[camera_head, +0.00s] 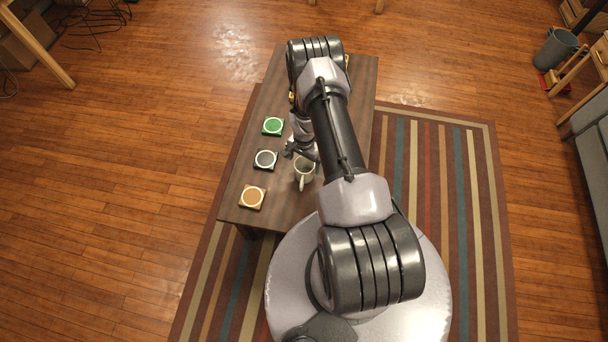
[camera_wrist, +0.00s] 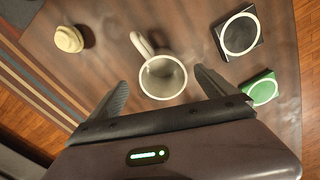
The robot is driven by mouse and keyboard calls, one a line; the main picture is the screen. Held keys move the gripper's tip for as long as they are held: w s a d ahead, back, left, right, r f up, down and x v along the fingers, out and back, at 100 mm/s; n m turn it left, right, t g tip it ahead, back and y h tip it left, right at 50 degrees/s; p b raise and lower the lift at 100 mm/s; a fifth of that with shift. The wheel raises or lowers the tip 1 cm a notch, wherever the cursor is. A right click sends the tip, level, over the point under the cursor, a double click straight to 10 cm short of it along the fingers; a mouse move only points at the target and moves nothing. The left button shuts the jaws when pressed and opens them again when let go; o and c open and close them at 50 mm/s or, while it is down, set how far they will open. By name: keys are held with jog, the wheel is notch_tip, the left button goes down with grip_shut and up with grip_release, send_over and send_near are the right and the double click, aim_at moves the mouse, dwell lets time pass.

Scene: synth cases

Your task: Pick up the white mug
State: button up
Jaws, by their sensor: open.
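The white mug (camera_head: 304,174) stands on the dark wooden table (camera_head: 240,190), partly beside my arm in the head view. In the wrist view the mug (camera_wrist: 163,78) is upright, seen from above, with its handle pointing up and to the left. My gripper (camera_wrist: 160,88) is open and empty, with one dark finger on each side of the mug in the picture. The fingers look apart from the mug; the height gap is hard to tell. In the head view my gripper (camera_head: 298,150) is just above the mug, partly hidden by my arm.
Green (camera_head: 273,126), black (camera_head: 265,160) and orange (camera_head: 252,197) square pads with pale rings lie along the table's left side. A small cream round object (camera_wrist: 69,39) stands left of the mug in the wrist view. A striped rug (camera_head: 440,190) lies under the table.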

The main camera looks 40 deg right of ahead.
aim_at(303, 176)
notch_tip(303, 176, down, 5)
jog(key=shift+w+a+r+b, duration=0.15)
jog(key=shift+r+b, duration=0.05)
jog(key=shift+b, duration=0.8)
jog(key=shift+r, duration=0.15)
jog(key=shift+c, duration=0.2)
jog(key=c, duration=1.7)
